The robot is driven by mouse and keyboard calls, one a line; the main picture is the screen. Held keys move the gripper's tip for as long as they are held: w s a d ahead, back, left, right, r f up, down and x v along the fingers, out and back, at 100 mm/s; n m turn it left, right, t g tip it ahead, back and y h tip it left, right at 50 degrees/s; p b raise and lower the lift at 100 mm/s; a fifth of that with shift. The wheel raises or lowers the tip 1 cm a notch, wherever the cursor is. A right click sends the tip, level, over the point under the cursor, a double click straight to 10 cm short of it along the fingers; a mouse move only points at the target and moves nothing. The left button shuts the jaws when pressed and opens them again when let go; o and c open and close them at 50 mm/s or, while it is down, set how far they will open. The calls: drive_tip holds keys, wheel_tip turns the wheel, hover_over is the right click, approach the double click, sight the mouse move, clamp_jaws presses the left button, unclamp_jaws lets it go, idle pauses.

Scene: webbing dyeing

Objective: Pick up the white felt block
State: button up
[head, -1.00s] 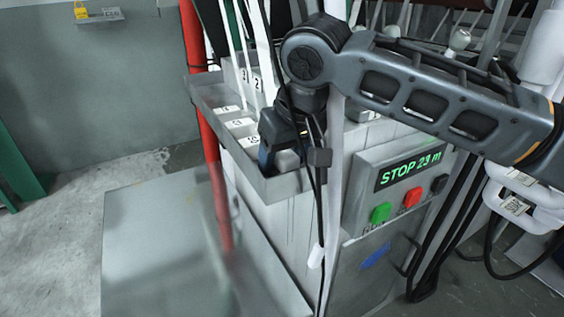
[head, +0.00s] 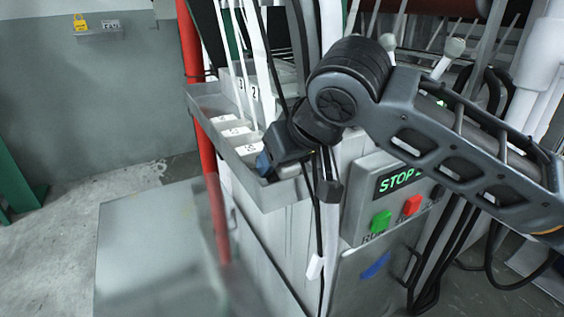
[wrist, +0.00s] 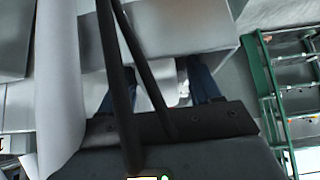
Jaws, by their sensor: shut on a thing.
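My gripper (head: 266,166) is low at the near end of the grey tray (head: 290,194) in the head view, with a blue finger showing at the tray's inside. In the wrist view both blue fingers of my gripper (wrist: 158,88) stand apart, with a small bit of white, likely the white felt block (wrist: 183,90), showing between them. Dark cables and my gripper's body cover most of it. In the head view the block is hidden behind my gripper and wrist. I cannot tell whether it is clear of the tray floor.
White numbered labels (head: 237,131) mark the tray's compartments. White webbing strands rise behind it. A red post (head: 214,190) stands left of the tray. A control panel with a green button (head: 381,221) and a red button (head: 412,205) is to the right. Dark cables hang close to my wrist.

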drive_tip(key=r, duration=0.1)
drive_tip(key=s+r, duration=0.1)
drive_tip(key=r, duration=0.1)
drive_tip(key=r+p, duration=0.1)
drive_tip(key=r, duration=0.1)
drive_tip(key=shift+s+d+r, duration=0.15)
drive_tip(key=shift+d+r, duration=0.05)
drive_tip(key=shift+d, duration=0.2)
drive_tip(key=s+d+r+g+h+p, duration=0.1)
drive_tip(key=s+d, duration=0.5)
drive_tip(key=s, duration=0.2)
drive_tip(key=s+d+r+g+h+p, duration=0.1)
drive_tip(key=s+d, duration=0.5)
drive_tip(key=s, duration=0.3)
drive_tip(key=shift+s+r+g, duration=0.2)
drive_tip(key=shift+s+g, duration=0.1)
drive_tip(key=shift+g, duration=0.1)
